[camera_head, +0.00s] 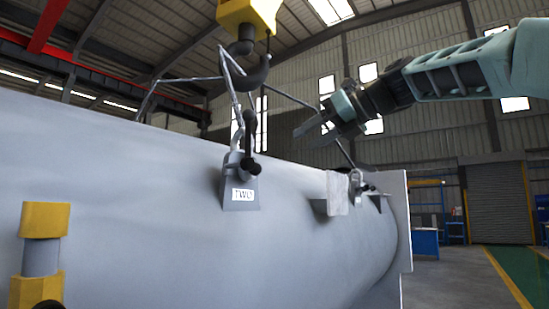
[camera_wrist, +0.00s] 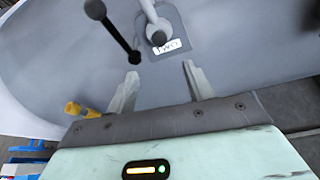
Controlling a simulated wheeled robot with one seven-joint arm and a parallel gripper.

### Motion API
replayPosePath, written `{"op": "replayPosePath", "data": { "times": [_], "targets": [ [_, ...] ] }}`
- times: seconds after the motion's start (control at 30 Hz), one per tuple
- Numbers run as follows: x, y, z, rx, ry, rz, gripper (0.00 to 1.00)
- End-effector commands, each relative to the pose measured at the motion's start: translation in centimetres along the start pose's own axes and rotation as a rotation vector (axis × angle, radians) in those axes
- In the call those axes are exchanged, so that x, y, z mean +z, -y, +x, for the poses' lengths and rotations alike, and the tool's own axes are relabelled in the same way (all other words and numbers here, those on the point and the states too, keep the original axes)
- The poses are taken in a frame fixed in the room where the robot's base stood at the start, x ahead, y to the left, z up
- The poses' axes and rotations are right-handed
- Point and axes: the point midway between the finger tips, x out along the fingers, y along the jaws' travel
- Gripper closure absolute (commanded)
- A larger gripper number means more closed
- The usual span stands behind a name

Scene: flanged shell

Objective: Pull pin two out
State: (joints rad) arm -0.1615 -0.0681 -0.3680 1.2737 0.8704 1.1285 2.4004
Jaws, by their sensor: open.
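The large grey flanged shell (camera_head: 130,220) fills the lower part of the head view. On its top stands the lug labelled TWO (camera_head: 241,198), with a sling's end at it. Pin two's black bar handle with ball ends (camera_head: 251,135) stands up at the lug. In the wrist view the same bar (camera_wrist: 115,33) lies just left of the lug and label (camera_wrist: 167,46), beyond my fingertips. My gripper (camera_head: 309,133) is open and empty, to the right of the pin in the head view. In the wrist view its fingers (camera_wrist: 160,70) point toward the lug, with nothing between them.
A yellow hook block (camera_head: 250,14) with a dark hook (camera_head: 246,68) hangs above, and sling legs spread from it. Another lug (camera_head: 358,185) and a bracket plate (camera_head: 336,193) stand right on the shell. A yellow-ended post (camera_head: 43,252) is at left.

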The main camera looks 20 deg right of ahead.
Motion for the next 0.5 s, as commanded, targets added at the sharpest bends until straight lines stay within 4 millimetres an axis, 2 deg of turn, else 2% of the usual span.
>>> {"op": "replayPosePath", "data": {
  "times": [0.03,0.5],
  "targets": [
    [0.1,-0.1,1.1,0.004,-0.005,0.001,0.48],
    [0.1,-0.1,10.0,0.002,-0.004,-0.001,0.48]
  ]
}}
